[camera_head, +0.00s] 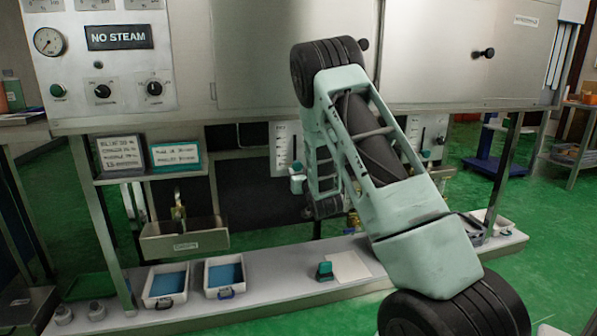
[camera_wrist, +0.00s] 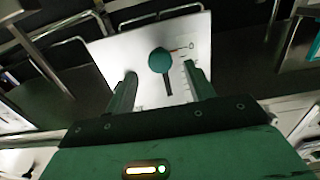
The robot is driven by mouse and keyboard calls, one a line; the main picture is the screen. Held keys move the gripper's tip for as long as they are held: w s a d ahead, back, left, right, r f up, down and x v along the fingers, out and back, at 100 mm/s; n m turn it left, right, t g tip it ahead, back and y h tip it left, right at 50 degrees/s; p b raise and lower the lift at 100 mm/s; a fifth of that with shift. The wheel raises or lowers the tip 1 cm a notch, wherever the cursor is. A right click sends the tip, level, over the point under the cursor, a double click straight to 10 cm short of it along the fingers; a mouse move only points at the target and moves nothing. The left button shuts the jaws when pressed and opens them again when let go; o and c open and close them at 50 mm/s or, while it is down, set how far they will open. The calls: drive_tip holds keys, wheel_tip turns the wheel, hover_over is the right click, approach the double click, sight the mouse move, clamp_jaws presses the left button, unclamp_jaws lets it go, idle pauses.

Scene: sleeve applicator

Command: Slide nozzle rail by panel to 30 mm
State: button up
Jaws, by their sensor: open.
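A white scale panel (camera_wrist: 110,62) fills the middle of the wrist view, with a dark slot, tick marks and a figure that looks like 0. A round teal knob (camera_wrist: 160,60) sits at the upper end of the slot, and a thin red pointer beside it points towards that figure. My gripper (camera_wrist: 161,78) is open, with one finger on each side of the knob and slot. Contact with the knob cannot be made out. In the head view a white scale panel (camera_head: 283,147) stands just left of my arm, which covers part of the area; the fingers are not clear there.
A second scale panel (camera_head: 433,133) is right of my arm. A steel cabinet (camera_head: 250,60) hangs above. The lower shelf (camera_head: 270,288) holds blue-lined trays (camera_head: 165,284) and a small green item (camera_head: 324,271). A metal bin (camera_head: 183,240) is at left.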

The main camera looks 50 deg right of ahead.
sight(298, 167)
drive_tip(key=shift+x, duration=2.1)
drive_tip(key=shift+c, duration=0.3)
clamp_jaws()
wheel_tip(298, 167, up, 4)
drive_tip(key=shift+f+p, duration=0.25)
drive_tip(key=shift+p, duration=0.3)
drive_tip(key=shift+f, duration=0.1)
drive_tip(key=shift+o, duration=0.3)
unclamp_jaws()
drive_tip(key=shift+f, duration=0.15)
drive_tip(key=p+v, duration=0.1)
drive_tip(key=v, duration=1.6)
drive_tip(key=shift+s+p, duration=0.25)
drive_tip(key=shift+p, duration=0.1)
drive_tip(key=shift+a, duration=0.1)
